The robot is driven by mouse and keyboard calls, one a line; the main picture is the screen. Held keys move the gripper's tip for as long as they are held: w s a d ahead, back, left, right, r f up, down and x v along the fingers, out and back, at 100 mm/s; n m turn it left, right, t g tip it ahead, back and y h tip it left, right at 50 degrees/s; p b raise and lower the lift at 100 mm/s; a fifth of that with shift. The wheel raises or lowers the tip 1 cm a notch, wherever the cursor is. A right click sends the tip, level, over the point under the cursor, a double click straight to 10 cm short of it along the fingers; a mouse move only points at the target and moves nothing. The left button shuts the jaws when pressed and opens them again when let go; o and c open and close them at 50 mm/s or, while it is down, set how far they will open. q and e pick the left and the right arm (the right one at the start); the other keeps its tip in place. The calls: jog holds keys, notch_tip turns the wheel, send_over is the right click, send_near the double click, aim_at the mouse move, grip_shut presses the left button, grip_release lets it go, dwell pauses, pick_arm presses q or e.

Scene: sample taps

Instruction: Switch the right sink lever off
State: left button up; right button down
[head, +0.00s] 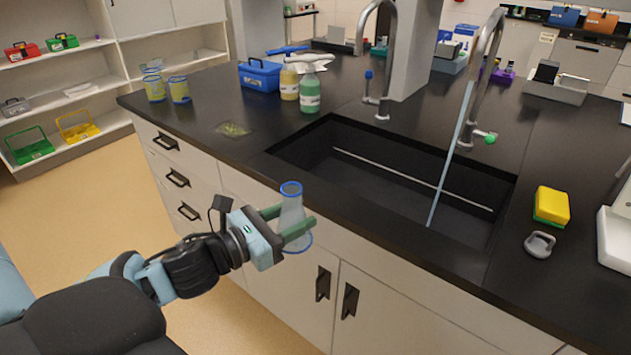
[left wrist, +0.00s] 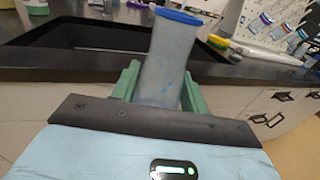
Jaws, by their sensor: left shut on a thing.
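The right sink tap (head: 495,40) is a tall grey gooseneck with a green-tipped lever (head: 490,138) low on its right side. A pale blue water stream (head: 452,150) runs from its spout into the black sink (head: 400,198). The left tap (head: 389,60) has a blue-tipped lever (head: 369,75), and no stream shows below it. My left gripper (head: 294,220) is shut on a clear flask with a blue rim (head: 291,202). It holds the flask upright in front of the counter, left of and apart from the right lever. The flask also shows in the left wrist view (left wrist: 168,62). My right gripper is not in view.
Bottles (head: 309,94) and a blue toolbox (head: 260,76) stand behind the sink's left end. The counter's front left part is mostly clear.

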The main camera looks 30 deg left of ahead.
pick_arm(q)
jog(key=s+d+f+n+t+y, duration=0.1)
jog(key=d+n+y, duration=0.3)
jog(key=d, duration=0.4)
jog(key=shift+s+d+f+y, duration=0.15)
jog(key=shift+s+d+y, duration=0.1)
jog(key=shift+s+y, duration=0.6)
jog(key=shift+w+a, duration=0.1)
jog(key=shift+a, duration=0.05)
